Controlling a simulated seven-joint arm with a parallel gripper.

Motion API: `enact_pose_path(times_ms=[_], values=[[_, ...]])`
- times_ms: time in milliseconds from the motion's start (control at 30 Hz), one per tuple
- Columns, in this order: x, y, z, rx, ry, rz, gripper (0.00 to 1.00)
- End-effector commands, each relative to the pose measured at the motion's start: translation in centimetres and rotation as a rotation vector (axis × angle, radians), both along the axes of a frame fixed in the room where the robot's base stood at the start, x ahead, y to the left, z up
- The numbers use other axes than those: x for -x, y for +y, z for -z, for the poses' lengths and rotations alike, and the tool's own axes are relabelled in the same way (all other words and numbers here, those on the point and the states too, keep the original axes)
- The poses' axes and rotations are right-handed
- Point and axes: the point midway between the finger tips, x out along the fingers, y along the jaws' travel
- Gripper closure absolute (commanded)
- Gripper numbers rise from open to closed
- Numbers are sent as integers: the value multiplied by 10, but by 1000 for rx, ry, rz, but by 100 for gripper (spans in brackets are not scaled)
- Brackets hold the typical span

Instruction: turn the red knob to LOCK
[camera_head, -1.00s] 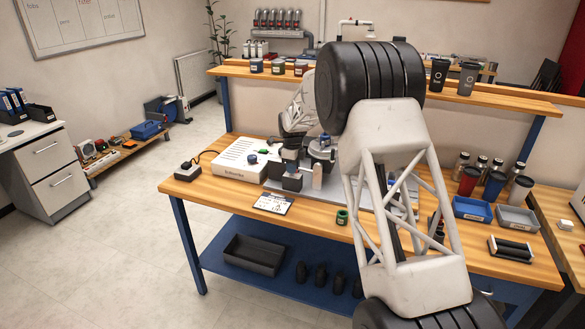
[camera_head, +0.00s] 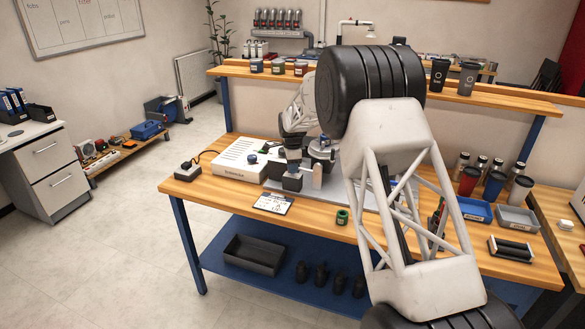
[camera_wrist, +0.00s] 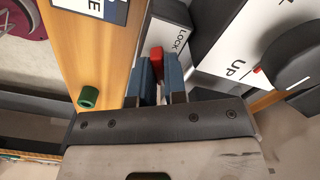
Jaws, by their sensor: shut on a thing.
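The red knob (camera_wrist: 156,56) shows in the wrist view as a narrow red bar. It stands between the two blue fingers of my gripper (camera_wrist: 158,75), which is shut on it. The bar runs nearly straight up the picture. The word LOCK (camera_wrist: 181,40) is printed on a pale plate just to the right of the knob. The knob's lower part is hidden by the fingers and the gripper body. In the head view my gripper (camera_head: 291,165) is low beside the marker's grey base; the knob cannot be made out there.
A dark dial (camera_wrist: 295,62) beside the word UP is close on the right in the wrist view. A green ring (camera_head: 342,216) is at the bench's front edge. A white controller box (camera_head: 240,158) and a printed card (camera_head: 272,203) are to the left. Blue (camera_head: 474,210) and grey (camera_head: 517,219) trays stand right.

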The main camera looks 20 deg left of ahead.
Motion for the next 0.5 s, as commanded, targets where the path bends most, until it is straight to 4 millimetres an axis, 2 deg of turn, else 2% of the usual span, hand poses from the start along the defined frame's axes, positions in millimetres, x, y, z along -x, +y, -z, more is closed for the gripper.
enact_pose_path(times_ms=[500], values=[[0, 0, -1, 0, 0, -491, 100]])
